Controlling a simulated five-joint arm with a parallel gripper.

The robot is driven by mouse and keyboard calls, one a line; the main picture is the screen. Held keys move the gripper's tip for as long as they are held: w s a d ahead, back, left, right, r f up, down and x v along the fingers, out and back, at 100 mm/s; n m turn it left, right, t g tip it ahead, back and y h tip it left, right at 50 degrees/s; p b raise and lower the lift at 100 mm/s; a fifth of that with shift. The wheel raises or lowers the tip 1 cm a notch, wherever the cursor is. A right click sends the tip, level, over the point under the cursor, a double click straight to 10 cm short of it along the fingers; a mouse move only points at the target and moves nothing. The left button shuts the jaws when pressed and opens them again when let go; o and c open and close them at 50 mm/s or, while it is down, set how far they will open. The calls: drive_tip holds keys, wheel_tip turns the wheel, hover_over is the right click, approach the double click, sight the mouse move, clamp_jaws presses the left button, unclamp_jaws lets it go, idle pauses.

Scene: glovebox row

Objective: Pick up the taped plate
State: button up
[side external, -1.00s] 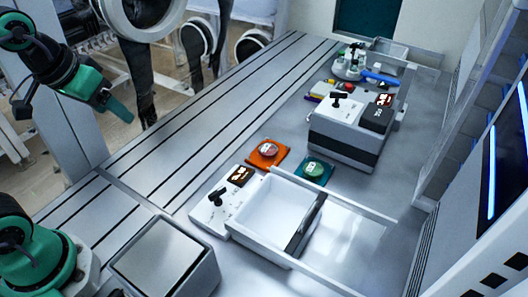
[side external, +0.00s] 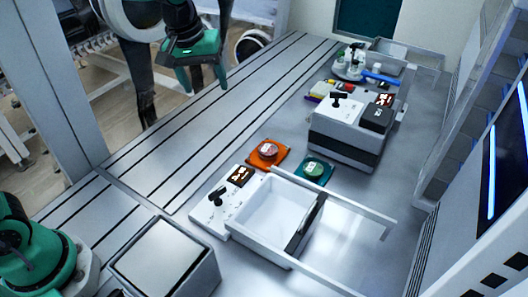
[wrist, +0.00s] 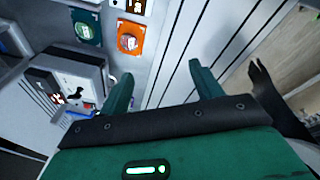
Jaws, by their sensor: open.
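Two small square pads lie on the grey worktop, each with a round, labelled dish on it. The orange one (side external: 256,163) holds a red dish (side external: 267,149), and the teal one (side external: 326,178) holds a green dish (side external: 314,167). In the wrist view the orange pad (wrist: 122,50) and teal pad (wrist: 78,16) show near the top. I cannot tell which dish is the taped plate. My gripper (side external: 205,86) is open and empty, raised above the far left of the bench, apart from both. Its fingers (wrist: 160,74) point toward the slotted bench in the wrist view.
A white open tray (side external: 268,254) with a control panel (side external: 216,201) stands in front of the pads. A box-shaped instrument (side external: 345,150) stands behind them, with bottles (side external: 352,62) farther back. The slotted bench strip (side external: 200,130) at left is clear.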

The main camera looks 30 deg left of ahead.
drive_tip(key=w+d+f+n+g, duration=0.1)
drive_tip(key=w+d+f+n, duration=0.1)
drive_tip(key=w+d+f, duration=0.4)
drive_tip(key=n+g, duration=0.1)
drive_tip(key=n, duration=0.1)
hover_over(269, 149)
wheel_tip(269, 149, down, 10)
drive_tip(key=shift+r, duration=0.15)
drive_tip(key=shift+f, duration=1.3)
drive_tip(key=shift+f, duration=0.1)
drive_tip(key=shift+a+f, duration=0.1)
drive_tip(key=shift+f, duration=2.4)
